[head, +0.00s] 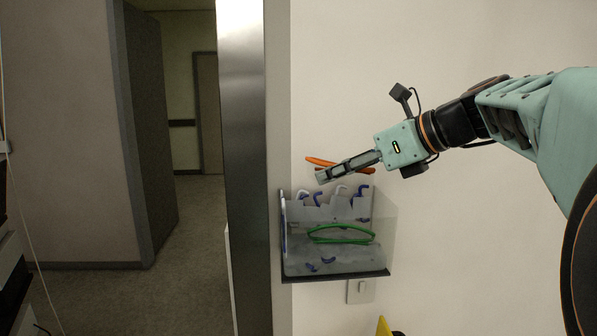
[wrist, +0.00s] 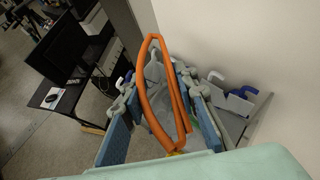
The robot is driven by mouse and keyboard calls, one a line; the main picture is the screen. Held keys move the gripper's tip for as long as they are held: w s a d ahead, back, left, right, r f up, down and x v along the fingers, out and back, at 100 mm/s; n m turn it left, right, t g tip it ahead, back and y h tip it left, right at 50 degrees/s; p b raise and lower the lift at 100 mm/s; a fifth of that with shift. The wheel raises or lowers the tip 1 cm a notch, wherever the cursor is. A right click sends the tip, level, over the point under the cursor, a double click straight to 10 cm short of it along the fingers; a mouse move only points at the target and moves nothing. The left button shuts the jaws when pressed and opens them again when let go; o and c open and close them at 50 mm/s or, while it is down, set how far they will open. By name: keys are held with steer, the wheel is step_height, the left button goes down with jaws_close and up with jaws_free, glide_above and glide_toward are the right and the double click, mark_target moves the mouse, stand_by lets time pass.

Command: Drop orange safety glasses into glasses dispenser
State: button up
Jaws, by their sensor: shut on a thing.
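My gripper (head: 325,176) is shut on the orange safety glasses (head: 320,161). The gripper and glasses are just above the open top of the glasses dispenser (head: 345,268), a clear box on the wall. In the wrist view, the orange glasses (wrist: 148,100) lie between the two fingers of my gripper (wrist: 152,80), with an orange loop reaching past the fingertips. Green glasses (head: 342,233) rest inside the dispenser, and white and blue glasses parts show at its top. In the wrist view, part of the dispenser (wrist: 232,118) is below and right of the fingers; my gripper hides the rest.
A metal door frame edge (head: 240,150) stands close to the left of the dispenser. A light switch (head: 360,291) is on the wall below it. An open doorway and corridor lie to the left. A desk with a monitor (wrist: 62,48) shows in the wrist view.

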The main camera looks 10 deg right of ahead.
steer(key=o, duration=1.1)
steer(key=shift+d+r, duration=0.1)
steer(key=v, duration=1.2)
